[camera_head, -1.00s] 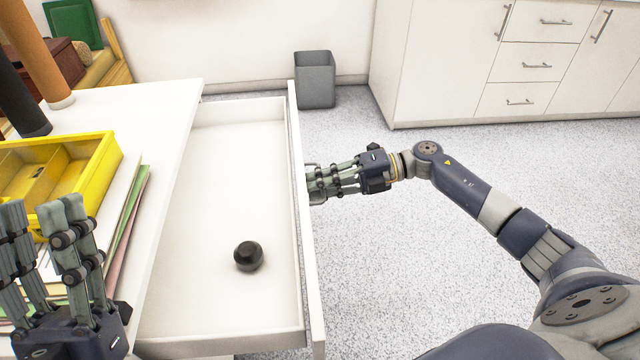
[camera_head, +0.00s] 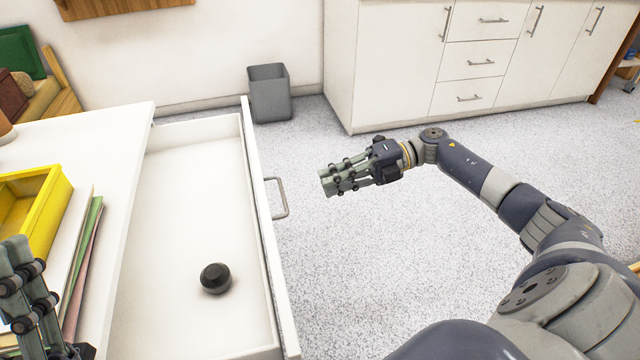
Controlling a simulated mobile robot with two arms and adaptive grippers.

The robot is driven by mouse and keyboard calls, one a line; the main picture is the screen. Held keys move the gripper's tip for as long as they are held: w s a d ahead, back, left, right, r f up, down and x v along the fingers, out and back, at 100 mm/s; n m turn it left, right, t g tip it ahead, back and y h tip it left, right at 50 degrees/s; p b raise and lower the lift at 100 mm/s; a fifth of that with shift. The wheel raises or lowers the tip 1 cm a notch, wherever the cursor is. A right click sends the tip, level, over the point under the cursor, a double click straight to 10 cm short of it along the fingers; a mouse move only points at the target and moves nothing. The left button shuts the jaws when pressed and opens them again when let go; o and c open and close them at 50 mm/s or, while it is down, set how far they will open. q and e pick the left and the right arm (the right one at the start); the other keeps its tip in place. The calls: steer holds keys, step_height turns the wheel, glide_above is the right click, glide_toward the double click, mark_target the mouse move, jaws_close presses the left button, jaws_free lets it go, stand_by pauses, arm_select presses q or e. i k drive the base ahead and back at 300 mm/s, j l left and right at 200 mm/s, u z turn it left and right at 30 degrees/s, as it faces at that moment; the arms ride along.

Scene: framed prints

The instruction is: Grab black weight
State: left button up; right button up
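The black weight (camera_head: 215,278) is a small round dark object lying on the floor of the open white drawer (camera_head: 180,200), towards its near end. My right gripper (camera_head: 328,182) is outside the drawer, over the floor to the right of the drawer handle (camera_head: 279,198) and apart from it. It holds nothing that I can see; its fingers point left and their gap is hard to judge. My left gripper (camera_head: 22,275) is at the lower left edge, over the desk and partly cut off by the frame. Nothing touches the weight.
A yellow tray (camera_head: 58,212) and several paper folders (camera_head: 88,250) lie on the white desk (camera_head: 110,130) at left. A grey bin (camera_head: 269,95) stands by the wall. White cabinets (camera_head: 400,60) stand at the back right. The speckled floor right of the drawer is clear.

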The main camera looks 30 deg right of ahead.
mark_target(216, 277)
steer(key=k, duration=1)
